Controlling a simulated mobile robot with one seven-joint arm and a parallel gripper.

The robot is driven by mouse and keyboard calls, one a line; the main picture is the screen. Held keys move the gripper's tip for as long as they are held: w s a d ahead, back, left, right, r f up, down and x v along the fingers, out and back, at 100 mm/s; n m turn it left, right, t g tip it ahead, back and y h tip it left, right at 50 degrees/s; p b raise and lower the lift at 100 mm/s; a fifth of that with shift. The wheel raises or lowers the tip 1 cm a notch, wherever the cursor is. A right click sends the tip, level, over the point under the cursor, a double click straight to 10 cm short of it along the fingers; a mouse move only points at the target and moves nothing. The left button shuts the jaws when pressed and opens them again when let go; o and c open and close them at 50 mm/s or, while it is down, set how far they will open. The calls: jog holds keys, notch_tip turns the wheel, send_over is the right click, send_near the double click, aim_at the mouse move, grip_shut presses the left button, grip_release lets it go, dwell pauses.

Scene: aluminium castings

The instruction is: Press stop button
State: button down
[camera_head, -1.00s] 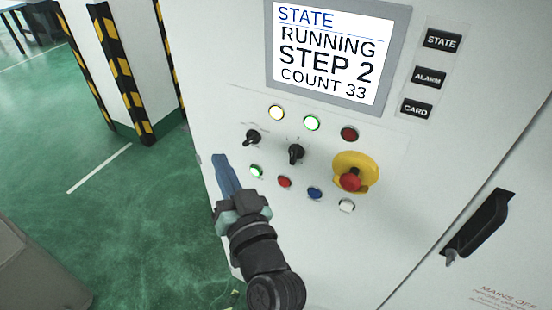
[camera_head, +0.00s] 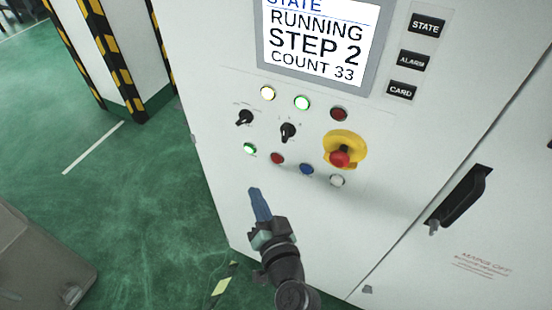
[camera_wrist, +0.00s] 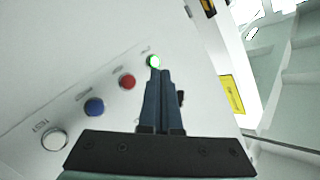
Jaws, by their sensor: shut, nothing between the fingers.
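The control panel's lower row has a lit green button (camera_head: 250,149), a red button (camera_head: 277,158), a blue button (camera_head: 306,169) and a white button (camera_head: 337,181). A red mushroom button (camera_head: 340,158) on a yellow plate sits above the white one. My gripper (camera_head: 254,190) is shut and empty, its blue fingers just below the green button in the head view. In the wrist view the shut fingertips (camera_wrist: 160,72) appear just below the green button (camera_wrist: 153,61), right of the red button (camera_wrist: 127,82). I cannot tell the gap to the panel.
The screen (camera_head: 316,45) reads RUNNING, STEP 2, COUNT 33. Two black selector knobs, one of them here (camera_head: 288,131), and a row of lamps (camera_head: 302,103) sit above the buttons. A black door handle (camera_head: 460,197) stands out at right. Striped posts (camera_head: 118,65) stand at left.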

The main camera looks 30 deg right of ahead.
aim_at(271, 158)
jog(key=w+d+b, duration=0.1)
jog(key=w+d, duration=0.3)
jog(key=d, duration=0.2)
jog(key=shift+w+b, duration=0.3)
jog(key=shift+w, duration=0.1)
dwell(1.7)
jog(key=shift+w+d+b, duration=0.2)
jog(key=shift+d+b, duration=0.1)
jog(key=shift+b, duration=0.05)
jog(key=shift+w+d+b, duration=0.25)
jog(key=shift+d+b, duration=0.05)
jog(key=shift+d, duration=0.05)
dwell(0.9)
jog(key=shift+s+a, duration=0.55)
jog(key=shift+a, duration=0.1)
jog(key=shift+s+a+p, duration=0.35)
jog(key=shift+s+a, duration=0.45)
jog(key=shift+a, duration=0.2)
jog(key=shift+s+a+p, duration=0.35)
jog(key=shift+s+a, duration=0.4)
jog(key=shift+a, duration=0.25)
